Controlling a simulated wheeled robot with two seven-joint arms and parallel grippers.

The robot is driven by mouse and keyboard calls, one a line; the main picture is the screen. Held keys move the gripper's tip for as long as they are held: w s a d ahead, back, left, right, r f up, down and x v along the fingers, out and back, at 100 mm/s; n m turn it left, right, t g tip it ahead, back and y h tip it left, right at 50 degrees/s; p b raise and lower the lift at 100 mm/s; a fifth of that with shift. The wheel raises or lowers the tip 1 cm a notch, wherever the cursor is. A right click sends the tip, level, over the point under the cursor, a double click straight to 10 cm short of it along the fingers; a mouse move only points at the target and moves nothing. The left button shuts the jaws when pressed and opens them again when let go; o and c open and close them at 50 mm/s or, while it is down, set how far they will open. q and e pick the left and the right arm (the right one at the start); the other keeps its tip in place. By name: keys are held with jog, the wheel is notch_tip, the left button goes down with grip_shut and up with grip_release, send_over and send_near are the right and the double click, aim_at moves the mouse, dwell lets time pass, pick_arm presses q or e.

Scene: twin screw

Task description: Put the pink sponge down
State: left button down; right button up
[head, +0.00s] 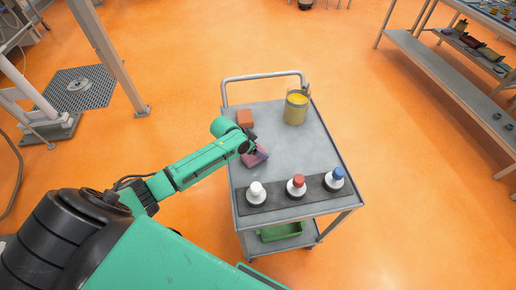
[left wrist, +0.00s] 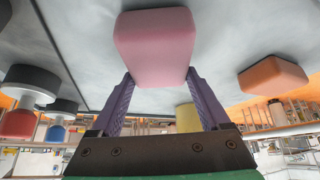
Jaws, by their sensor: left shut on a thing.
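The pink sponge (head: 258,155) is at the left side of the grey cart top (head: 310,150). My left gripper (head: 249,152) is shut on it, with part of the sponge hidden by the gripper. In the left wrist view the pink sponge (left wrist: 153,45) sits between the two purple fingers of the left gripper (left wrist: 160,78), with the grey surface behind it. The sponge is close to the cart top; I cannot tell whether it touches. My right gripper is not in view.
An orange block (head: 245,118) and a yellow-filled container (head: 296,108) stand at the far end of the cart. A dark strip (head: 275,192) at the near end holds bottles with white (head: 256,188), red (head: 298,181) and blue (head: 338,173) caps. The middle right of the top is clear.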

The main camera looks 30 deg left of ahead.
pick_arm(q)
jog(key=shift+w+f, duration=0.15)
grip_release()
jog(key=v, duration=1.2)
